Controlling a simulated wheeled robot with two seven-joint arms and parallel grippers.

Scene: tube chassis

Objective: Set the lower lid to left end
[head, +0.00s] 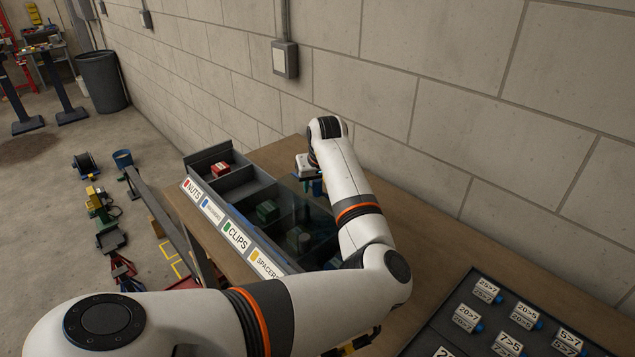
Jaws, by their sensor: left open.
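A long dark bin box (235,241) stands on the wooden bench with a row of compartments labelled NUTS, a second unclear label, CLIPS and SPACERS. The compartment at the NUTS end is uncovered and holds a red block. A dark see-through lid (290,207) appears to lie over compartments further right; I cannot separate an upper from a lower lid. My left gripper (314,187) is open above the far side of the box, partly hidden by my own arm. I cannot tell whether it touches a lid. My right gripper is not visible.
A dark board (447,335) with several number tags lies on the bench (425,215) at the lower right. The block wall (430,75) rises close behind the bench. Bare bench lies between box, board and wall. Several tools and parts lie on the floor at left.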

